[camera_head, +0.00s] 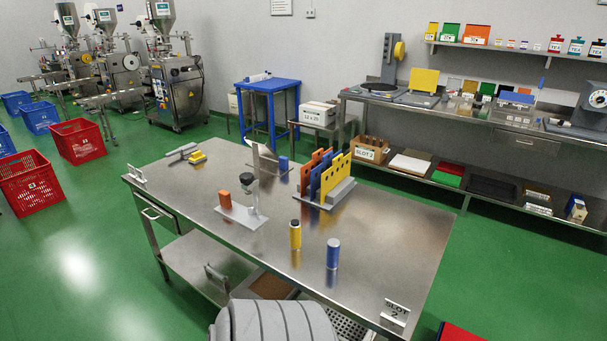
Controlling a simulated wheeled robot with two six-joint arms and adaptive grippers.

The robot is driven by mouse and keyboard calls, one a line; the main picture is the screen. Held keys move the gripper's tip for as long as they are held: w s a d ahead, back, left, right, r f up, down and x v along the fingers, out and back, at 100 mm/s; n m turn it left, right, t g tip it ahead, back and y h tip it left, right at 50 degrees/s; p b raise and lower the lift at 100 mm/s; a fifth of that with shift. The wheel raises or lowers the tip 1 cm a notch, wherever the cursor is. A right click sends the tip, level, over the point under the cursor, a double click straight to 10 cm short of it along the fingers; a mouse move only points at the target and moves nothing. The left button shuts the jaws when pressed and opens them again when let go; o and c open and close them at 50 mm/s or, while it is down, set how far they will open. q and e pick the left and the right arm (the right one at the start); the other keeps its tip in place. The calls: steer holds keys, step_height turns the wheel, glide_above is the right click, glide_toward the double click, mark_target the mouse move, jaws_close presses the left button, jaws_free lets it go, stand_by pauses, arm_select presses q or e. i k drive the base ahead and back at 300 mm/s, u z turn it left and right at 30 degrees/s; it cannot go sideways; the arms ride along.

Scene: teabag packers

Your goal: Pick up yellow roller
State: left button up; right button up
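A small upright yellow cylinder (295,236), which looks like the yellow roller, stands on the steel table (385,225) near its front middle. It has a dark top and a pale band near its lower end. A blue cylinder (333,254) stands upright to its right, apart from it. Neither of my grippers shows in the head view, so their states are hidden.
The table's right side is clear.

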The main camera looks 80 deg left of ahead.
mark_target(295, 233)
steer(key=u, duration=0.65)
steer(key=i, duration=0.75)
steer(key=u, duration=0.85)
